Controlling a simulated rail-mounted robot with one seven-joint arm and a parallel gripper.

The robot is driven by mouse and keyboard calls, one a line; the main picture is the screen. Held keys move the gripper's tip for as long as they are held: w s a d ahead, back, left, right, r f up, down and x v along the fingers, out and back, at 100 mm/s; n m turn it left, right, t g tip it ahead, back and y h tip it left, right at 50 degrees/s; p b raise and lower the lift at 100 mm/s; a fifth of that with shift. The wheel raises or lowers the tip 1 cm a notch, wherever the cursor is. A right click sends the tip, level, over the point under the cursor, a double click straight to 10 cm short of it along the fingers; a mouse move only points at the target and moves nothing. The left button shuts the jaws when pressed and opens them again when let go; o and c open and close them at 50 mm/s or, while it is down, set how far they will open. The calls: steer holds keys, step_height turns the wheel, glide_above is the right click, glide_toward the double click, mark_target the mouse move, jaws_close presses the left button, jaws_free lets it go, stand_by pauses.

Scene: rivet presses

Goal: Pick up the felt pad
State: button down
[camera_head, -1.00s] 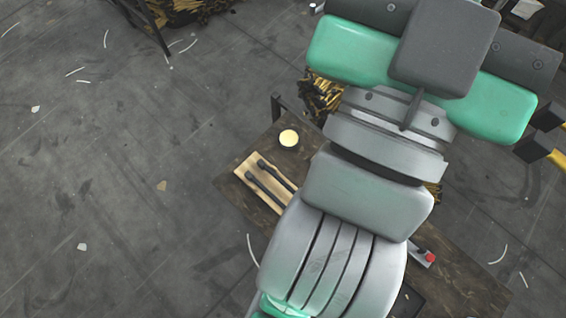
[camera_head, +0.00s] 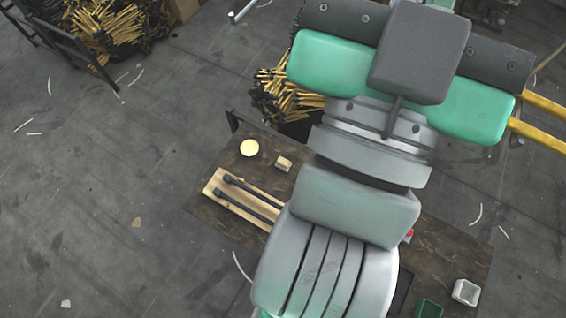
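I cannot surely pick out the felt pad. A round pale-yellow disc (camera_head: 249,147) lies on the dark wooden table (camera_head: 215,217) near its upper left corner. A small tan block (camera_head: 284,163) lies to the right of the disc, apart from it. Either could be the pad, or it may be hidden behind my arm. My grey and green arm covers the middle of the table. My gripper does not show in this view.
Crates of yellow-black parts (camera_head: 285,100) stand behind the table.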

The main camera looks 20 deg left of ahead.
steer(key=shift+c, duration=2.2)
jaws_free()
